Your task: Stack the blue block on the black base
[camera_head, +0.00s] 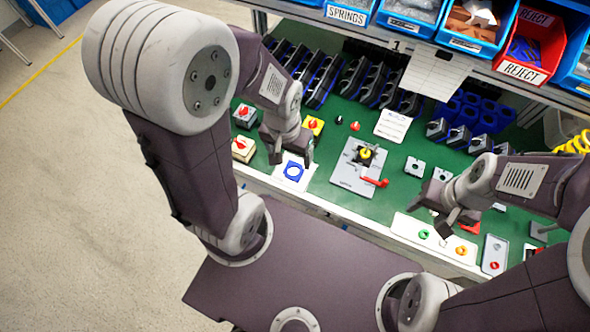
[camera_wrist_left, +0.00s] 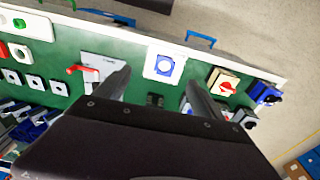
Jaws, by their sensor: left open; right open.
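A blue square block (camera_head: 293,170) with a round light middle lies on a white plate near the front edge of the green bench. It also shows in the left wrist view (camera_wrist_left: 165,66), just beyond the fingertips. My left gripper (camera_head: 291,153) is open and empty, just behind the block in the head view. A black part with a yellow top (camera_head: 366,154) sits in a grey fixture to the right; I cannot tell whether it is the black base. Several black blocks (camera_head: 367,80) stand in rows at the back. My right gripper (camera_head: 434,211) is open at the bench's front right.
The grey fixture (camera_head: 347,178) has a red lever (camera_head: 375,181). Yellow boxes with red knobs (camera_head: 243,148) stand at the left. A white panel with coloured buttons (camera_head: 410,230) lies at the front right. Labelled bins (camera_head: 476,25) line the shelf above.

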